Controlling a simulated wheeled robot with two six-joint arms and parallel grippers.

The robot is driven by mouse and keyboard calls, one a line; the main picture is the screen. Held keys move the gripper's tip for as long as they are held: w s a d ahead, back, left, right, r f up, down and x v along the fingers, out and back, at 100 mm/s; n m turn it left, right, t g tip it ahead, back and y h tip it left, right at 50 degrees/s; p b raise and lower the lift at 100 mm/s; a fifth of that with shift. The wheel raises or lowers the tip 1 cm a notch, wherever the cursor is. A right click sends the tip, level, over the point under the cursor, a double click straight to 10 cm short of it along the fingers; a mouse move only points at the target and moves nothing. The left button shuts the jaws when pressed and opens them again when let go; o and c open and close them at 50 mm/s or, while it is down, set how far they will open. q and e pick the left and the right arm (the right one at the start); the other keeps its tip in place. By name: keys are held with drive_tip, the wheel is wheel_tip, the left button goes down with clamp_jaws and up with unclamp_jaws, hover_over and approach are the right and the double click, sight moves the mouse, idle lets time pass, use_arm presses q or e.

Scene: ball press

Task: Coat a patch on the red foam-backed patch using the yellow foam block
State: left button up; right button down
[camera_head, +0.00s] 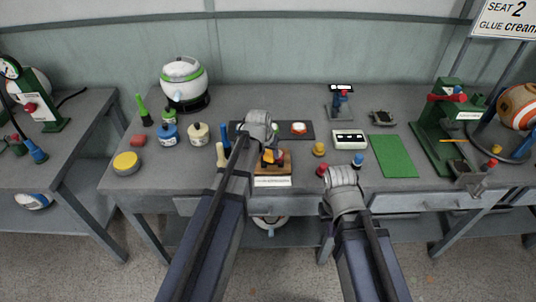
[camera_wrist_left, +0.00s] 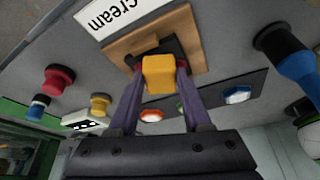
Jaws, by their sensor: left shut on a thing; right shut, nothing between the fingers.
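My left gripper (camera_head: 271,156) is shut on the yellow foam block (camera_wrist_left: 158,74). The block is over the dark pad of a wooden board (camera_head: 287,169) with a "cream" label; it covers part of the pad, and I cannot tell whether they touch. The red foam-backed patch (camera_head: 299,128), with a white top, lies on a dark strip (camera_head: 308,134) behind the board; it also shows in the left wrist view (camera_wrist_left: 151,115). A blue-edged white patch (camera_wrist_left: 237,95) lies on the same strip. My right gripper (camera_head: 341,180) is shut and empty at the table's front edge; its fingertips are mostly hidden.
A yellow knob (camera_head: 319,149) and a red knob (camera_head: 322,171) stand near my right gripper. Blue and cream pots (camera_head: 199,134) stand left of the strip.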

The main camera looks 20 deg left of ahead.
use_arm(q)
drive_tip(key=shift+w+d, duration=0.1)
drive_tip(key=shift+w, duration=0.95)
drive_tip(key=shift+w+d, duration=0.15)
drive_tip(key=shift+w, duration=1.3)
wheel_tip(320, 180, up, 6)
drive_tip(key=p, duration=0.6)
drive_tip(key=shift+f, duration=0.1)
wheel_tip(320, 180, up, 3)
drive_tip(key=p, duration=0.3)
